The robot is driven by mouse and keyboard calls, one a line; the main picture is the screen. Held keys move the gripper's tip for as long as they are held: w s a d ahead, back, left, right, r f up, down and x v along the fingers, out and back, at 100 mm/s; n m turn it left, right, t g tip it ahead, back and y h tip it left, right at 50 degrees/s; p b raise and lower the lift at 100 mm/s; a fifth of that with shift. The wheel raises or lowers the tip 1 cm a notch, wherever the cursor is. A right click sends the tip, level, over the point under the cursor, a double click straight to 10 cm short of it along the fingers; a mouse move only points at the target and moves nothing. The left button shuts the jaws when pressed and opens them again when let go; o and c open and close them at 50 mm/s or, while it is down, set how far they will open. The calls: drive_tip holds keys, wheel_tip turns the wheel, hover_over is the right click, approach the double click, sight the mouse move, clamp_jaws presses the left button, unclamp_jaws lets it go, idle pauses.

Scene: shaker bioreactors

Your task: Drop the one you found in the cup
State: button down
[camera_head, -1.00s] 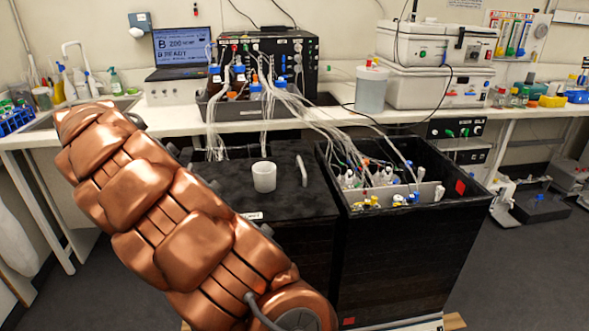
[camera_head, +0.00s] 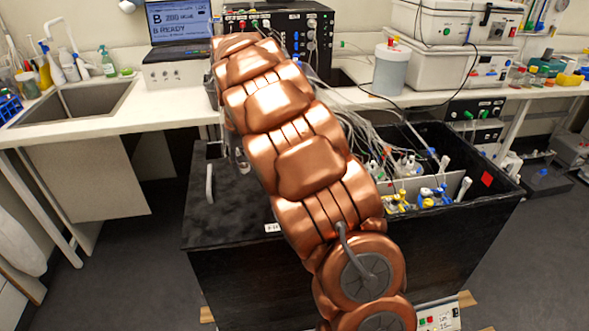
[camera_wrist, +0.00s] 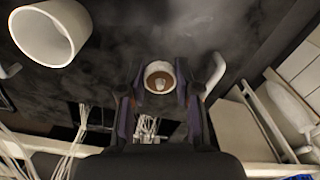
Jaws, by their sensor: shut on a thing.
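The white cup (camera_wrist: 48,32) is at the upper left of the wrist view, its open round mouth partly towards the camera. It stands on the dark box lid (camera_head: 230,215). My gripper (camera_wrist: 160,78) is shut on a small round piece (camera_wrist: 158,84) with a pale rim and a brownish middle, seen end-on between the fingertips. The piece is apart from the cup, to its right in the wrist view. In the head view my copper arm hides the gripper, the held piece and the cup. How high the piece is above the lid is hard to tell.
A lid handle (camera_head: 209,184) sticks up at the left of the lid. To the right, an open black box (camera_head: 478,208) holds tubes and coloured caps. White tubing runs behind my arm to the bench (camera_head: 150,103). A laptop (camera_head: 178,22) and sink stand there.

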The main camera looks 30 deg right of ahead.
drive_tip(key=s+d+r+m+p, duration=0.1)
drive_tip(key=d+r+p, duration=0.3)
drive_tip(key=d, duration=0.3)
drive_tip(key=s+d+r+p, duration=0.2)
drive_tip(key=d+r+p, duration=0.3)
drive_tip(key=d, duration=0.2)
wheel_tip(320, 180, down, 7)
drive_tip(key=shift+d+r, duration=0.15)
drive_tip(key=shift+d, duration=0.15)
drive_tip(key=shift+w, duration=0.1)
drive_tip(key=c, duration=0.7)
unclamp_jaws()
drive_tip(key=shift+c, duration=0.2)
drive_tip(key=shift+r, duration=0.1)
wheel_tip(320, 180, up, 12)
